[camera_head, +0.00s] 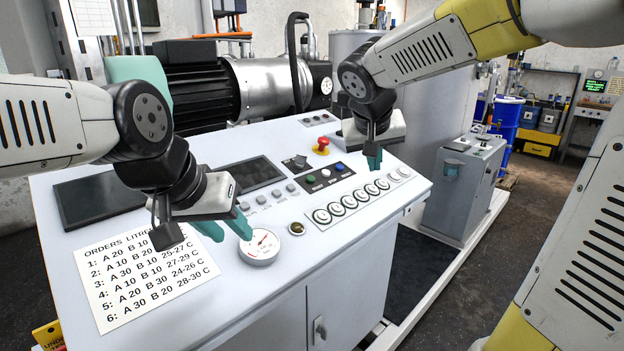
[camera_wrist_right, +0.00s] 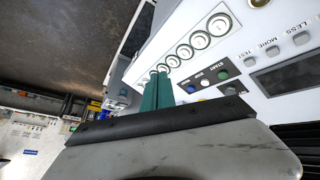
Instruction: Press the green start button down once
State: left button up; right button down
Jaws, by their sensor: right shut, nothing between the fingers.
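The green start button (camera_head: 310,179) is at the left end of a dark strip on the sloping white console top, beside a pale button and a blue button (camera_head: 340,166). In the right wrist view the green button (camera_wrist_right: 222,75) shows under the START label. My right gripper (camera_head: 374,160) is shut and empty over the console, to the right of the strip, apart from the green button. Its teal fingertips (camera_wrist_right: 160,78) point towards the row of round dials. My left gripper (camera_head: 225,228) is open and empty, low over the console near a round gauge.
A red mushroom button (camera_head: 322,144) stands up behind the strip. A row of round dials (camera_head: 350,202) lies in front of it. A display (camera_head: 258,174), a gauge (camera_head: 260,246) and an orders sheet (camera_head: 145,268) are to the left. A motor (camera_head: 235,90) stands behind.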

aim_at(311, 179)
jog(key=w+a+t+h, duration=0.1)
jog(key=w+a+t, duration=0.1)
jog(key=w+a, duration=0.9)
jog(key=w, duration=0.3)
jog(key=shift+w+a+f+t, duration=0.15)
jog(key=shift+w+a+t, duration=0.15)
jog(key=shift+w+t, duration=0.1)
jog(key=shift+w+a+f, duration=0.3)
jog(key=shift+w+f, duration=0.05)
jog(key=shift+f, duration=1.05)
jog(key=shift+w+a+f, duration=0.3)
jog(key=shift+a+f, duration=0.05)
jog(key=shift+f, duration=1)
jog(key=shift+w+a+f, duration=0.3)
jog(key=shift+w+f, duration=0.05)
jog(key=shift+f, duration=1.05)
jog(key=shift+w+a+f, duration=0.1)
jog(key=shift+f, duration=0.3)
jog(key=shift+w+a+f, duration=0.1)
jog(key=shift+f, duration=0.35)
jog(key=shift+s+d+r, duration=0.1)
jog(key=shift+r, duration=0.35)
jog(key=shift+s+d+r, duration=0.1)
jog(key=shift+r, duration=0.3)
